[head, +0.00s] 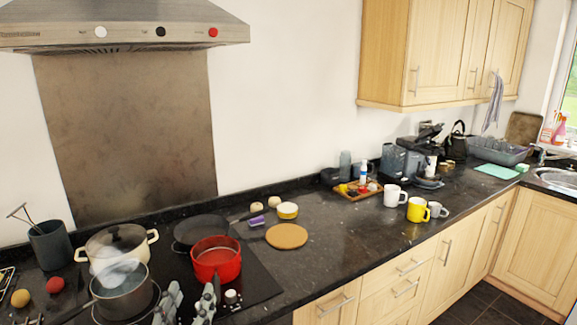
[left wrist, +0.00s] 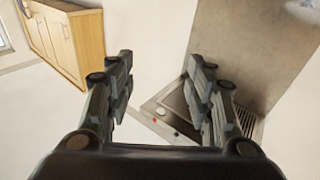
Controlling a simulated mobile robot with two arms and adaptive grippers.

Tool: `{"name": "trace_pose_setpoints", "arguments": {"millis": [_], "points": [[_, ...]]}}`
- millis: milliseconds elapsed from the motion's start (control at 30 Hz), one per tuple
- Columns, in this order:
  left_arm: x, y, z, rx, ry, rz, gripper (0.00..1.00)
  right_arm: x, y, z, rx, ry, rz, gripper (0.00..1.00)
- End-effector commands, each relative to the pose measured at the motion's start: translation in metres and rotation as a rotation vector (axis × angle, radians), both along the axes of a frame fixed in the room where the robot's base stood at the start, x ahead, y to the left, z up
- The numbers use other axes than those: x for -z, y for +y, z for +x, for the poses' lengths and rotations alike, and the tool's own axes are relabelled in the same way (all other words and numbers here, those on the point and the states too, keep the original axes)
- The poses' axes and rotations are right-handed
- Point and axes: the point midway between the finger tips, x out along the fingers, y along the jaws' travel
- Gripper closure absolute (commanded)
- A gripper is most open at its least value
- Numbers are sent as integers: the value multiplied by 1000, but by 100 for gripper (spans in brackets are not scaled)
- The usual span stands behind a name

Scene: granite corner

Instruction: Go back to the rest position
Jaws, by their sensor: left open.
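My left gripper (head: 190,302) shows at the bottom of the head view, in front of the hob's front edge. Its two grey fingers are apart, with nothing between them. In the left wrist view the fingers (left wrist: 160,95) also stand open and empty, with the wall and the cooker hood (left wrist: 172,118) behind them. My right gripper is in neither view.
A red pot (head: 216,262) and a steaming saucepan (head: 122,295) stand on the hob close to my left gripper. A cream pot (head: 112,240) is behind. A round board (head: 287,236), mugs (head: 418,210) and a tray (head: 352,196) stand to the right.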

Motion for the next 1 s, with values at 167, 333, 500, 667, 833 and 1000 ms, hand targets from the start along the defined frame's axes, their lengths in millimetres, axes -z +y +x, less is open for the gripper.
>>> {"name": "trace_pose_setpoints", "arguments": {"millis": [167, 333, 500, 667, 833, 1000], "points": [[101, 38, -46, -165, 413, 35, 51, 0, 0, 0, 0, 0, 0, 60], [182, 44, -119, -165, 809, 108, 51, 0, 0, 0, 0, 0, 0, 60], [228, 33, -191, -70, 1105, 172, 51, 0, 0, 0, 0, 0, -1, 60], [250, 20, -254, 57, 1319, 221, 51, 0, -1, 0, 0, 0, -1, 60], [289, 15, -261, 100, 1385, 239, 51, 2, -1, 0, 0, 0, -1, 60], [340, 13, -254, 102, 1403, 241, 51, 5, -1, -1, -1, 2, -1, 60]]}}
